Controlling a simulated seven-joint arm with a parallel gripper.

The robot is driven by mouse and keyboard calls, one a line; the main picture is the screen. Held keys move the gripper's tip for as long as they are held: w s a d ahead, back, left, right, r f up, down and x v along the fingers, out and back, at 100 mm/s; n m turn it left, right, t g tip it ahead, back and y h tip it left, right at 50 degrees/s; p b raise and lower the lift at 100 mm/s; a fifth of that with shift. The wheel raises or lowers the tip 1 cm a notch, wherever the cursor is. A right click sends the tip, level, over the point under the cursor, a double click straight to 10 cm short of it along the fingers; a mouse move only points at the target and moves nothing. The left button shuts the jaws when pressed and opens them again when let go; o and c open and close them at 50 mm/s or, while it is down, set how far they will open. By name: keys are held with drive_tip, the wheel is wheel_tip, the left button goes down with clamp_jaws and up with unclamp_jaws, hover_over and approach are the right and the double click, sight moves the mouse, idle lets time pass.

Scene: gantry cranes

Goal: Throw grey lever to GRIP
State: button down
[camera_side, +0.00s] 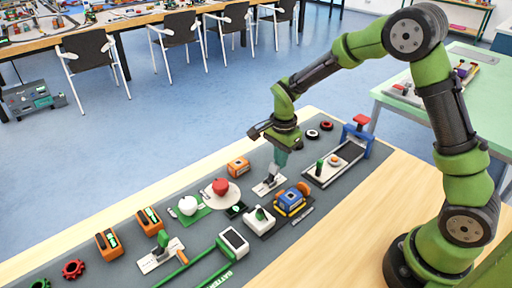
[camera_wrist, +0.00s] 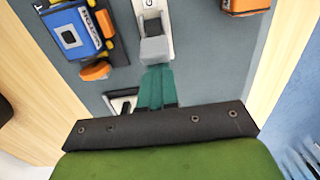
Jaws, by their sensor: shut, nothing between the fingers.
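The grey lever (camera_side: 272,172) rises from a white plate (camera_side: 264,190) on the dark mat. In the wrist view the lever (camera_wrist: 154,46) is a grey block on its white base (camera_wrist: 151,22), where a letter "G" shows in part. My gripper (camera_side: 281,158) points down right at the lever. Its teal fingers (camera_wrist: 157,84) are shut together with nothing between them. The fingertips lie against or just beside the lever's near end; I cannot tell if they touch. The rest of the label is hidden.
A blue and orange device (camera_side: 291,200) stands close by, and an orange box (camera_side: 238,166) on the other side. A white unit with a green lever (camera_side: 260,217), a plate with a red apple (camera_side: 221,187) and a blue-red crane frame (camera_side: 357,136) are also near.

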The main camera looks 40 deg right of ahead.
drive_tip(key=shift+a, duration=1.25)
drive_tip(key=shift+d, duration=0.6)
wheel_tip(320, 180, up, 7)
